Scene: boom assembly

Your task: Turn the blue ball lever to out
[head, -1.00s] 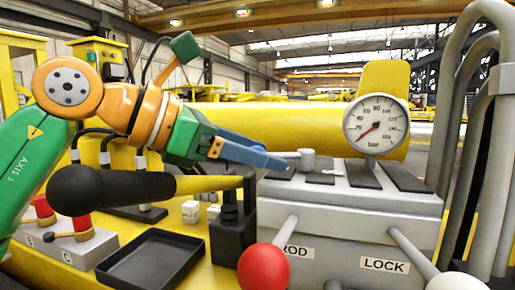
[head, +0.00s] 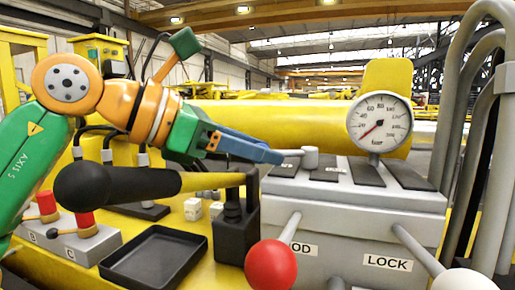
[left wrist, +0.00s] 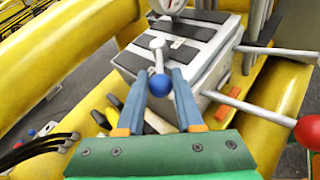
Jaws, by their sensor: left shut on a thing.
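The blue ball (left wrist: 160,86) of the lever sits between the two fingertips of my left gripper (left wrist: 159,77) in the left wrist view. Its short grey arm runs up to a grey pivot (left wrist: 157,45) on the grey valve block. In the head view my left gripper (head: 278,157) reaches in from the left, shut on the ball. The grey lever pivot (head: 310,157) shows just right of the fingertips. My right gripper is not in view.
The valve block (head: 350,194) carries dark plates, a pressure gauge (head: 380,122), a red ball lever (head: 271,265) and a white ball lever (head: 462,283). A black-handled lever (head: 95,187) lies below my left arm. A black tray (head: 153,259) stands front left.

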